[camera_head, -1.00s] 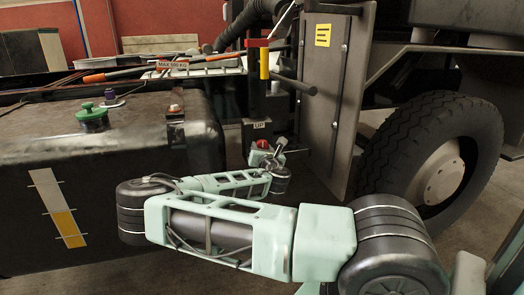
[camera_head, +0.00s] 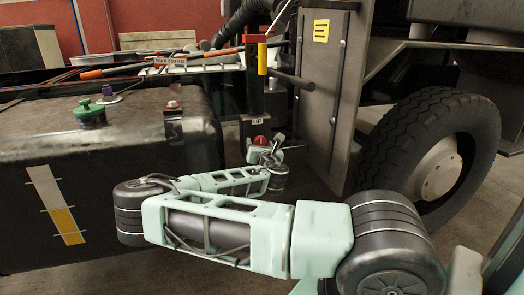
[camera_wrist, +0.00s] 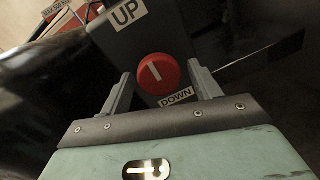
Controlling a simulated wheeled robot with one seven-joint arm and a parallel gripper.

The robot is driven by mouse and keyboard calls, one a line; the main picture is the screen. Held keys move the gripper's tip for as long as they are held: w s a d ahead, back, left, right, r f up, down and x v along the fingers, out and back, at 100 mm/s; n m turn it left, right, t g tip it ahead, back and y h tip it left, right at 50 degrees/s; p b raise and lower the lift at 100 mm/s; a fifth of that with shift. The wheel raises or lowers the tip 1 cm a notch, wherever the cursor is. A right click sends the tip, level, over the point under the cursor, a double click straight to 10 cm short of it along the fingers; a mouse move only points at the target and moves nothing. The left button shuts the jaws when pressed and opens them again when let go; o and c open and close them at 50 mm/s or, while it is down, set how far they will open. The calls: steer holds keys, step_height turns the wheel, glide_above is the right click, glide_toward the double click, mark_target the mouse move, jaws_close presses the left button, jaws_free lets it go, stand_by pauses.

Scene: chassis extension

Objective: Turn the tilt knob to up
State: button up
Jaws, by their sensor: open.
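The tilt knob (camera_wrist: 159,74) is a round red dial with a white line, on a dark post. An UP label (camera_wrist: 127,13) is above it and a DOWN label (camera_wrist: 176,97) below. The white line lies roughly along the direction between the labels. My gripper (camera_wrist: 160,70) is open, one finger on each side of the knob in the wrist view; I cannot tell whether they touch it. In the head view, the small red knob (camera_head: 260,140) sits under the UP label (camera_head: 258,121), with my gripper (camera_head: 270,143) close beside it, partly hiding it.
A dark tank (camera_head: 110,150) with a green cap stands left of my arm. A grey upright plate (camera_head: 325,90) and a large wheel (camera_head: 430,150) stand to the right. A rod (camera_head: 295,82) and a yellow-and-red handle (camera_head: 262,58) are above the knob.

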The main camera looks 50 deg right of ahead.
steer(key=p+v, duration=0.8)
steer(key=v, duration=0.9)
steer(key=shift+a+f, duration=0.1)
steer(key=shift+a, duration=0.05)
